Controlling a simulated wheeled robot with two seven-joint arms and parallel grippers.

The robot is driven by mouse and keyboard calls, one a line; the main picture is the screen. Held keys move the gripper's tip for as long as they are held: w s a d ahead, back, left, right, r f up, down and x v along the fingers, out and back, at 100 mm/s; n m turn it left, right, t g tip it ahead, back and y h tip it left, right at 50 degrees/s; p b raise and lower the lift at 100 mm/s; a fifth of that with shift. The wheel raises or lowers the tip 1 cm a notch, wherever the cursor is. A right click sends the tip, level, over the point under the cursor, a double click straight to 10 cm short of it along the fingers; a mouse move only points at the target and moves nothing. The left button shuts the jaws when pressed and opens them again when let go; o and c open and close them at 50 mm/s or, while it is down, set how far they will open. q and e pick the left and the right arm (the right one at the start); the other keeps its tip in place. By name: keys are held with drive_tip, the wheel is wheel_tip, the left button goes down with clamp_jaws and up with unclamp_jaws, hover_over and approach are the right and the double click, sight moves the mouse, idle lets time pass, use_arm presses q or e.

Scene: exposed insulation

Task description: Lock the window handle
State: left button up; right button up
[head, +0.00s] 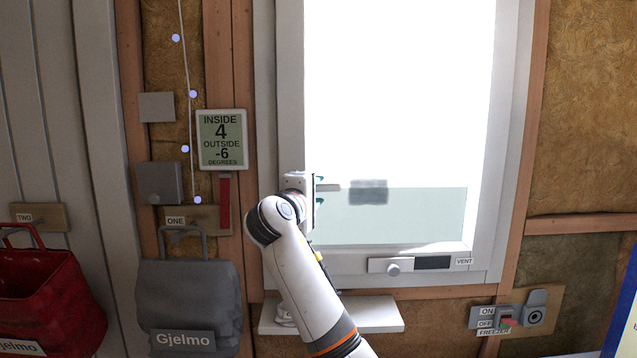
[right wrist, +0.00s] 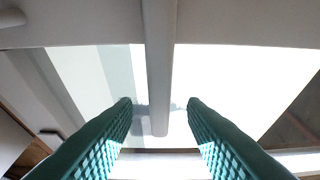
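The window (head: 400,90) has a pale frame and a bright pane. Its handle (head: 329,187) is a light grey bar that sticks out sideways to the right from my gripper. My right gripper (head: 319,188) is at the left side of the window frame, with its teal fingers above and below the handle. In the right wrist view, the handle (right wrist: 158,70) runs down between the two open fingers (right wrist: 160,105), with a gap on each side. The handle's base is hidden in the head view by the gripper. My left gripper is not in view.
A vent slider (head: 393,268) is on the lower window frame, above a white ledge (head: 375,315). A thermometer display (head: 222,139) hangs left of the window. A grey bag (head: 188,285) and a red bag (head: 45,300) hang at left. A freezer switch (head: 507,318) is at lower right.

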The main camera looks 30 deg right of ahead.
drive_tip(key=shift+x, duration=1.1)
clamp_jaws()
